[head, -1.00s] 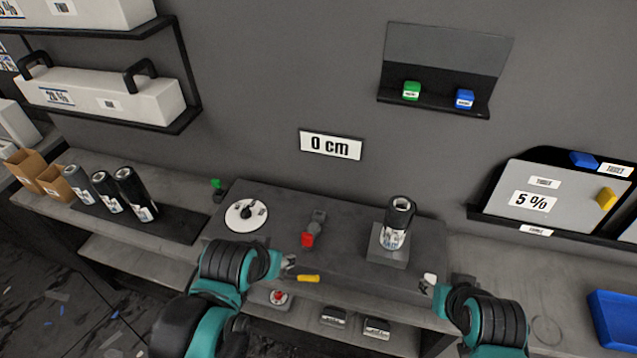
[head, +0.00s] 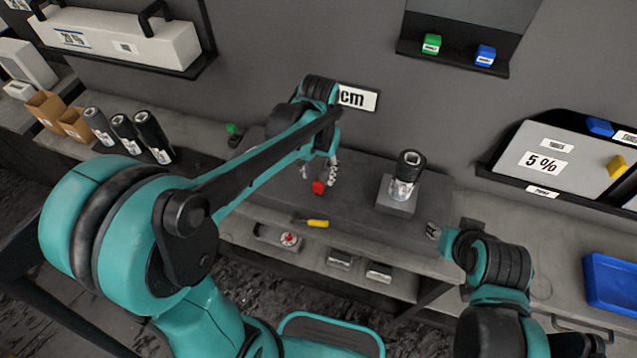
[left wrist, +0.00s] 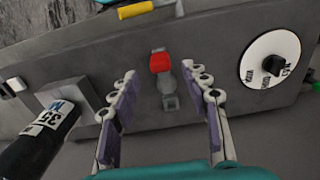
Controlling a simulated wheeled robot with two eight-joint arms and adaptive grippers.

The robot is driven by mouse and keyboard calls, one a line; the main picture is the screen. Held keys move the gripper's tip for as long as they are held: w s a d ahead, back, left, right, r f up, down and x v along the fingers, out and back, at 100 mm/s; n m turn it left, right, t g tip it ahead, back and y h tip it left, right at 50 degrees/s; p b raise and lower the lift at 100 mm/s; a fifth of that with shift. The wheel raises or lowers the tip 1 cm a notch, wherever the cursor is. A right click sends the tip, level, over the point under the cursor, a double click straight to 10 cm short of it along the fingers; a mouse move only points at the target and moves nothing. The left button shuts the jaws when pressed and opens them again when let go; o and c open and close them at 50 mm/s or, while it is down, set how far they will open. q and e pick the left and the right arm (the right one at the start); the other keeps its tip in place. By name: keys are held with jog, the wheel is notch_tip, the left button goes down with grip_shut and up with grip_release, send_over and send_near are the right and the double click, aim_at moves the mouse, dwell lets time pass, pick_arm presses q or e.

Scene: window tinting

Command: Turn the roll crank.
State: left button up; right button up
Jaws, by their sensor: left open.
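The crank, with a red handle (head: 318,187), sits on the dark grey bench block (head: 440,190). In the left wrist view its red handle (left wrist: 160,62) and grey arm (left wrist: 169,100) show between my fingers. My left gripper (head: 320,172) is open above the crank; in the left wrist view its spread fingers (left wrist: 158,72) stand on either side, with gaps to the crank. A dark roll (head: 408,170) stands upright on a grey holder right of the crank. My right gripper (head: 434,231) is by the block's front right corner; its jaws are too small to read.
A white dial with a black knob (left wrist: 273,64) lies beside the crank. A yellow-handled tool (head: 316,223) lies at the block's front edge. Several dark rolls (head: 125,130) stand at the left. A sign (head: 362,97) on the wall is partly hidden by my left arm.

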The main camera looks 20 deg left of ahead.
aim_at(319, 182)
pick_arm(q)
notch_tip(319, 182, down, 5)
jog(key=shift+f+b, duration=0.15)
jog(key=shift+b, duration=0.5)
grip_shut()
